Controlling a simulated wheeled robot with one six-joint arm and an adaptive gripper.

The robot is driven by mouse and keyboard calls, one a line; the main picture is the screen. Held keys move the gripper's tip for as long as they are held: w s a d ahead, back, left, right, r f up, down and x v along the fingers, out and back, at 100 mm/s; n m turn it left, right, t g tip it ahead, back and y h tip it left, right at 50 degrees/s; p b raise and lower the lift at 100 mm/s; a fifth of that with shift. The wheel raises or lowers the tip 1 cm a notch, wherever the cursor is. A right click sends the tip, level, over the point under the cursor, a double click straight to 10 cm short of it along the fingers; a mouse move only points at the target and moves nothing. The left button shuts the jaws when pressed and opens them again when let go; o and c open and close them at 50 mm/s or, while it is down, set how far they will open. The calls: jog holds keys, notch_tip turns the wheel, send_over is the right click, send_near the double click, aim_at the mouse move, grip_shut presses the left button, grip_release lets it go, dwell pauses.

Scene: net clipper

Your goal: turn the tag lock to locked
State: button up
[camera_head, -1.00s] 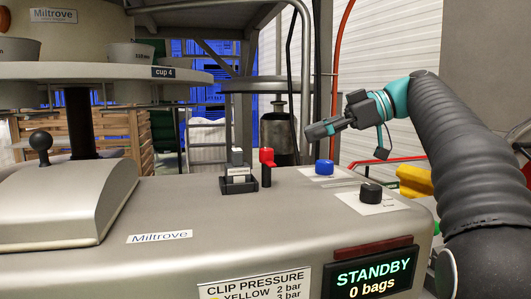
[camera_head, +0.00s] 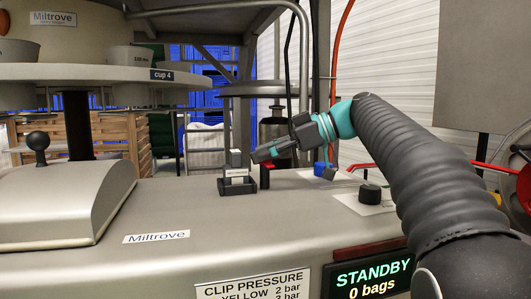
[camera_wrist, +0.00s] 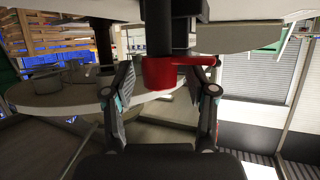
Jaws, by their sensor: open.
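The red lever (camera_head: 268,167) stands on a dark post on the machine top. It is right of a dark block with a white tag (camera_head: 237,175). No readable label shows which of these is the tag lock. My gripper (camera_head: 258,155) is open, at the lever's upper part, and partly covers it. In the wrist view, the red lever (camera_wrist: 168,74) with its arm pointing right lies between or just beyond the fingertips of my gripper (camera_wrist: 163,78). I see no clear grip; I cannot tell whether a finger touches it.
A blue knob (camera_head: 321,169) and a black knob (camera_head: 370,193) sit to the right on white plates. A STANDBY display (camera_head: 371,279) is on the front. A round turntable (camera_head: 100,73) with cups is at left. The machine top (camera_head: 220,230) in front is clear.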

grip_shut()
